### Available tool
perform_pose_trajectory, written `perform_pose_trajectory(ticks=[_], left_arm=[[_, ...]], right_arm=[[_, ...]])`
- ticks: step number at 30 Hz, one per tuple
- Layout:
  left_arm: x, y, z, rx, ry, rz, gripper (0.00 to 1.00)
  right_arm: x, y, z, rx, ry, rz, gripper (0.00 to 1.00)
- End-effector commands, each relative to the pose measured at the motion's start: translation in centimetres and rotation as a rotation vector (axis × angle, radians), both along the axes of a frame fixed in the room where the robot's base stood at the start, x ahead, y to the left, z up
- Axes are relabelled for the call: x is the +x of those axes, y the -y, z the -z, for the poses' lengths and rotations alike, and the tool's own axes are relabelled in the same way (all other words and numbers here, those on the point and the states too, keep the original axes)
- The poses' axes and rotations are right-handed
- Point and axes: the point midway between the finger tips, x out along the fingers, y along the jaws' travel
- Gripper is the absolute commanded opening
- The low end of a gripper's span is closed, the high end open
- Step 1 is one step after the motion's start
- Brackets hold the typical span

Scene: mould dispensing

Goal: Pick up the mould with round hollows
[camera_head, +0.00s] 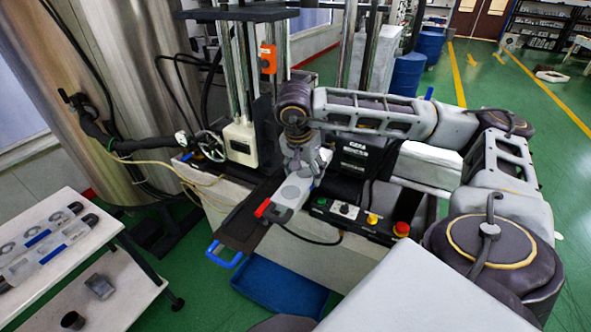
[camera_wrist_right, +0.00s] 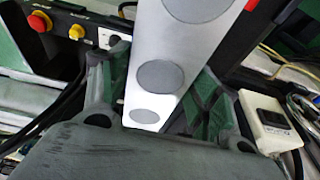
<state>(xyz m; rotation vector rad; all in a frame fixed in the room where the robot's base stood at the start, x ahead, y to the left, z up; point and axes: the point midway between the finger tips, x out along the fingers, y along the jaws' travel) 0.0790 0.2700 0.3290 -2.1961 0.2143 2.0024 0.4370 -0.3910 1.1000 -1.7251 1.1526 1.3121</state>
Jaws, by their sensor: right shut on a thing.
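In the right wrist view the mould (camera_wrist_right: 197,50) shows several grey round hollows. My right gripper (camera_head: 306,166) comes down onto the mould's far end. In the wrist view its fingers (camera_wrist_right: 152,95) stand on both sides of the mould, shut on it. My left gripper is not in view.
The control panel with yellow and red buttons (camera_head: 401,229) is just right of the mould. Press columns (camera_head: 240,70) stand behind. A blue bin (camera_head: 280,287) is on the floor below. A white table (camera_head: 60,225) at left holds other moulds.

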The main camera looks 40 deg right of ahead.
Motion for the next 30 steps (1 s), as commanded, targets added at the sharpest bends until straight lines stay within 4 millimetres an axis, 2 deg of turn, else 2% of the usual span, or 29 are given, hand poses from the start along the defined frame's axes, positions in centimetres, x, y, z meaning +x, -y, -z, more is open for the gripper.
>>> perform_pose_trajectory(ticks=[9,21,30], left_arm=[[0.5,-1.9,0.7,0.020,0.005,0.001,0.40],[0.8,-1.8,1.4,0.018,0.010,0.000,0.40],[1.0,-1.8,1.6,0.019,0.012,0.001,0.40]], right_arm=[[-2.6,1.2,0.0,-0.002,0.003,0.002,0.09],[-5.3,2.3,0.0,-0.001,0.002,0.002,0.09],[-6.3,2.6,-0.1,-0.002,0.003,0.000,0.09]])
